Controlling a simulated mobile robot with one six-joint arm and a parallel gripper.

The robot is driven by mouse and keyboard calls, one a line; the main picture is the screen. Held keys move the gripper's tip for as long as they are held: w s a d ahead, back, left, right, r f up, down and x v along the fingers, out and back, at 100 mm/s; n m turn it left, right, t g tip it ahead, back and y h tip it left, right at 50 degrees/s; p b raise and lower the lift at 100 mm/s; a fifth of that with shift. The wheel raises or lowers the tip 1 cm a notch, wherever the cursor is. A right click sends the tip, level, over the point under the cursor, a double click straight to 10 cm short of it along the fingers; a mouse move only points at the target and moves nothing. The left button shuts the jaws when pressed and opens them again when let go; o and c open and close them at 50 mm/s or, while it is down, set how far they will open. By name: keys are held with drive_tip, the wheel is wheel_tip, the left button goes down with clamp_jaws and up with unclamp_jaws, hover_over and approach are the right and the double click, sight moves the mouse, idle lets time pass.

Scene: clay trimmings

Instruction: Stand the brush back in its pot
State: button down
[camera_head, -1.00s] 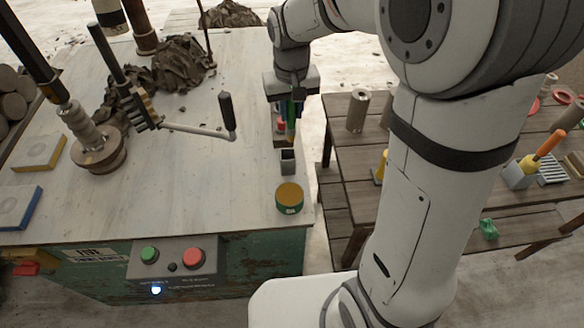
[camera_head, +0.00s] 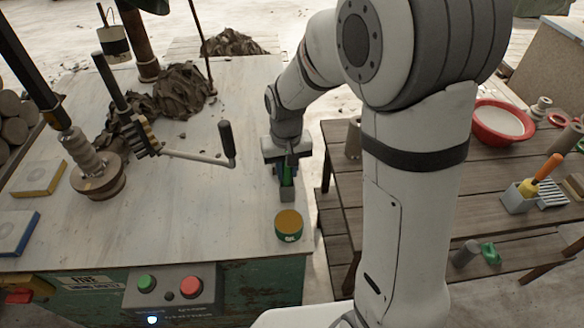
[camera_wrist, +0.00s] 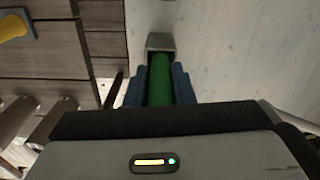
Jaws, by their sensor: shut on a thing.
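My gripper (camera_head: 287,168) points down at the right side of the pale worktop. Its blue fingers are shut on the green brush (camera_wrist: 160,85), which shows between them in the wrist view and also in the head view (camera_head: 287,173).
A crank handle (camera_head: 227,143) reaches in from the left.

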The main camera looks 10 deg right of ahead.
drive_tip(key=c, duration=1.2)
unclamp_jaws()
drive_tip(key=shift+c, duration=0.2)
wheel_tip(320, 180, up, 11)
drive_tip(key=shift+r, duration=0.35)
drive_tip(key=shift+s+d+r, duration=0.15)
drive_tip(key=shift+s+r, duration=0.05)
drive_tip(key=shift+r, duration=0.05)
drive_tip(key=s+d+t, duration=0.1)
drive_tip(key=s+d, duration=0.4)
drive_tip(key=s, duration=0.3)
drive_tip(key=s+d+m+t, duration=0.1)
drive_tip(key=s+d, duration=0.4)
drive_tip(key=s, duration=0.3)
drive_tip(key=shift+d+m, duration=0.3)
